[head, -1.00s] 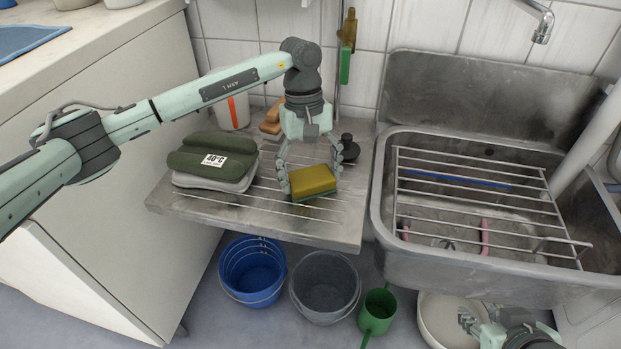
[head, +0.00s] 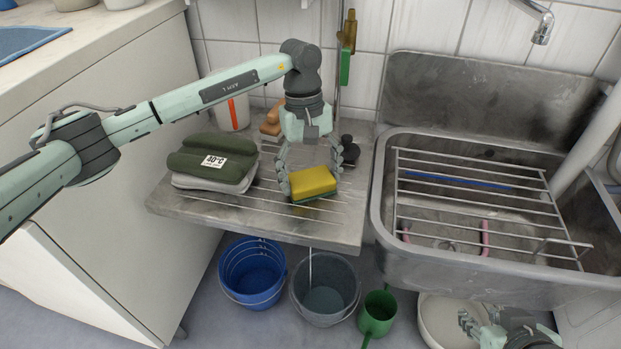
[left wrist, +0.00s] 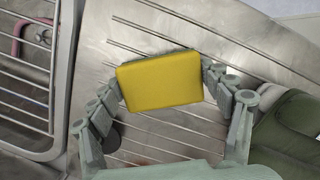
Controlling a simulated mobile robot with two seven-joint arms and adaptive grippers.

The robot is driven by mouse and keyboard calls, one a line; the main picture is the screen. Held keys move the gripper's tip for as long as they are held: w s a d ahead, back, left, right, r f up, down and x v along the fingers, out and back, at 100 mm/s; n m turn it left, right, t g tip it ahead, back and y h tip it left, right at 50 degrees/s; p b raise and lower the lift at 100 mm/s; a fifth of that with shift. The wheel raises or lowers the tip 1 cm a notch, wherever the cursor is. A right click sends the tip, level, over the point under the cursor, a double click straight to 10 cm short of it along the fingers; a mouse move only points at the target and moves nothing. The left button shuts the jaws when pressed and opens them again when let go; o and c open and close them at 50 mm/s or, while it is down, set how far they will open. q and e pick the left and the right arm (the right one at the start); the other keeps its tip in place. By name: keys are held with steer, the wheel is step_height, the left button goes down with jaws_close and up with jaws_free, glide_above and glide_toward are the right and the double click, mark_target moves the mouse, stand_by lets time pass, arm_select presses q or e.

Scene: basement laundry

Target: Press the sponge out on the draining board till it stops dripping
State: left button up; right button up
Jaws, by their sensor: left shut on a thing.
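The sponge (head: 314,180), yellow with a thin green underside, is on the grooved metal draining board (head: 215,218). My left gripper (head: 311,177) points down over the sponge and is shut on it, one finger at each end. The left wrist view shows the sponge's yellow face (left wrist: 160,82) between the fingertips (left wrist: 162,84). A thin stream of water (head: 310,268) falls from the board's front edge into the grey bucket (head: 340,312) below. My right gripper (head: 472,322) is low at the bottom right, partly cut off, away from the board; its jaws are unclear.
A folded green cloth bundle (head: 196,160) lies left of the sponge; a dark knobbed object (head: 349,151) stands behind it. The metal sink (head: 385,225) with a wire rack (head: 480,196) is right. A blue bucket (head: 250,270) and green can (head: 377,314) stand below.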

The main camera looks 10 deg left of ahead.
mark_target(311, 178)
arm_select(q)
steer(key=shift+s+f, duration=0.1)
steer(key=shift+r+p, duration=1.4)
steer(key=shift+r, duration=2.15)
